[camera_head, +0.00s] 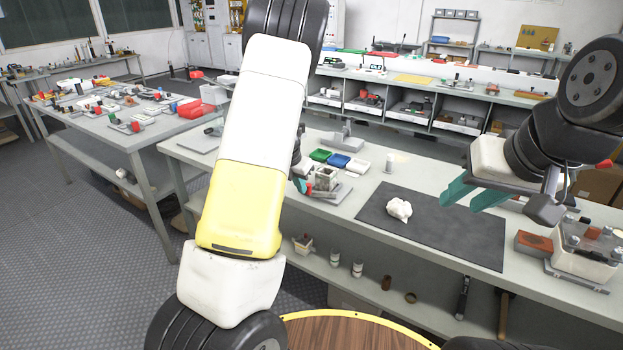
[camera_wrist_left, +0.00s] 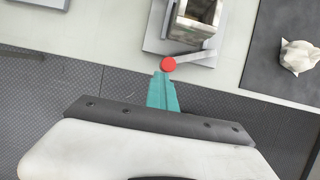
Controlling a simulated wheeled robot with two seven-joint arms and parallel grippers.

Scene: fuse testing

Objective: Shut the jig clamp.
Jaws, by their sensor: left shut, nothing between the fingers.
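The jig (camera_head: 326,179) is a metal block on a grey base plate at the left part of the bench; it also shows in the left wrist view (camera_wrist_left: 196,18). Its clamp lever (camera_wrist_left: 192,59) is a thin grey bar ending in a red knob (camera_wrist_left: 168,64). My left gripper (camera_wrist_left: 161,76) is shut and empty, its teal fingertips right at the knob's near side; I cannot tell whether they touch. In the head view my left arm hides most of that gripper. My right gripper (camera_head: 473,194) is open and empty above the dark mat.
A white crumpled-looking object (camera_head: 399,209) lies on the dark mat (camera_head: 445,231). Green, blue and white trays (camera_head: 339,160) stand behind the jig. The bench's front edge runs close to the jig.

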